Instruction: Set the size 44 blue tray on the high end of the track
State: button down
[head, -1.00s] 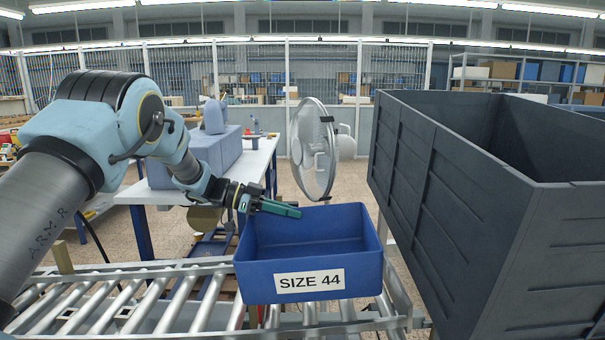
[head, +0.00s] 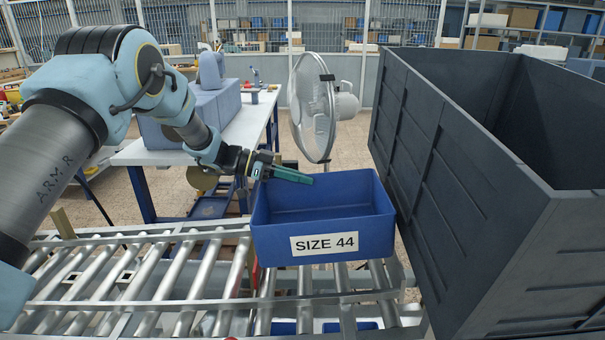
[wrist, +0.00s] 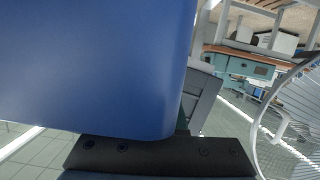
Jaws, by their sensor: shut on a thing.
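The blue tray (head: 325,219) with the white "SIZE 44" label is upright and looks empty. It is at the right part of the roller track (head: 180,275), in front of the rollers in the head view; I cannot tell whether its base touches them. My gripper (head: 291,175) is shut on the tray's back-left rim. In the wrist view the tray's blue wall (wrist: 95,65) fills the left and middle, above the dark gripper body. The tray hides the fingertips' inner faces and part of the track behind it.
A large dark grey bin (head: 470,200) stands close to the tray's right side. A fan (head: 313,105) stands behind the tray. A white worktable (head: 165,152) with machines is at the back left. Left of the tray the rollers are clear.

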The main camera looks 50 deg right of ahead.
aim_at(312, 209)
jog(key=shift+s+d+f+b, duration=0.15)
jog(key=shift+f+b, duration=0.55)
jog(key=shift+f, duration=0.75)
jog(key=shift+s+d+f+b, duration=0.1)
jog(key=shift+f+b, duration=0.55)
jog(key=shift+f, duration=0.85)
jog(key=shift+s+d+f+b, duration=0.15)
jog(key=shift+f+b, duration=0.55)
jog(key=shift+f, duration=0.75)
jog(key=shift+a, duration=0.1)
jog(key=c, duration=0.9)
grip_release()
jog(key=shift+f, duration=0.1)
notch_tip(312, 209, up, 10)
jog(key=p, duration=0.6)
jog(key=shift+w, duration=0.1)
